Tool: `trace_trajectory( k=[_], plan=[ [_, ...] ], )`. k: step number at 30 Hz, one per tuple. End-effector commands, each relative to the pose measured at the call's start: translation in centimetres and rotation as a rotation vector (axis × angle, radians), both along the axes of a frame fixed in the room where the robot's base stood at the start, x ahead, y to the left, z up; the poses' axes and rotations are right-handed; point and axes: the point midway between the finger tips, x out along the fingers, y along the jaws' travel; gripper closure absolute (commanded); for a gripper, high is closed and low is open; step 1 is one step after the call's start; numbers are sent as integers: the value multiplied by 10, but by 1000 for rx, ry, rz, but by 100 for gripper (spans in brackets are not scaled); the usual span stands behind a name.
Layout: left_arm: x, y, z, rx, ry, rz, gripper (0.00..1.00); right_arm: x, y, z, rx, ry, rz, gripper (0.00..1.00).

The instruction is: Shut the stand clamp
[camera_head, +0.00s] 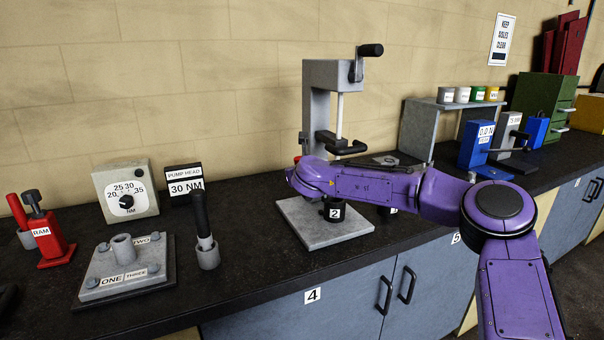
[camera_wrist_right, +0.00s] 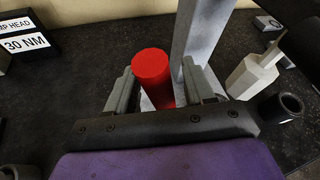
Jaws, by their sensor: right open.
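The grey stand (camera_head: 318,100) rises from a square base plate (camera_head: 325,236), with a black-handled crank on top and black jaw-like parts (camera_head: 340,143) partway up. A red cylinder (camera_wrist_right: 152,72) stands close beside the grey column in the right wrist view; only a sliver of it (camera_head: 297,158) shows in the head view, above my purple wrist. I cannot tell whether it is the clamp's handle. My right gripper (camera_wrist_right: 158,68) is open, with one finger on each side of the red cylinder. Contact with it cannot be told. My left gripper is not in view.
A grey plate marked ONE, TWO, THREE (camera_head: 125,265), a dial box (camera_head: 125,190) and a red ram (camera_head: 52,240) stand left. A grey shelf (camera_head: 420,120) stands right.

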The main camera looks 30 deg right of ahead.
Motion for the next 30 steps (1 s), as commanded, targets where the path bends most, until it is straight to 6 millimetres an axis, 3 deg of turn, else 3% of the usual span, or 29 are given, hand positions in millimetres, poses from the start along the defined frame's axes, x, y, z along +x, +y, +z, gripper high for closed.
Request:
trace_trajectory(
  k=[6,12,30],
  plan=[
    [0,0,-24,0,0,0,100,-44,21,14,2,-6,3,47],
    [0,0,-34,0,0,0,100,-75,35,27,1,-3,1,47],
    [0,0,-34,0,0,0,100,-81,38,31,0,0,1,47]
  ],
)
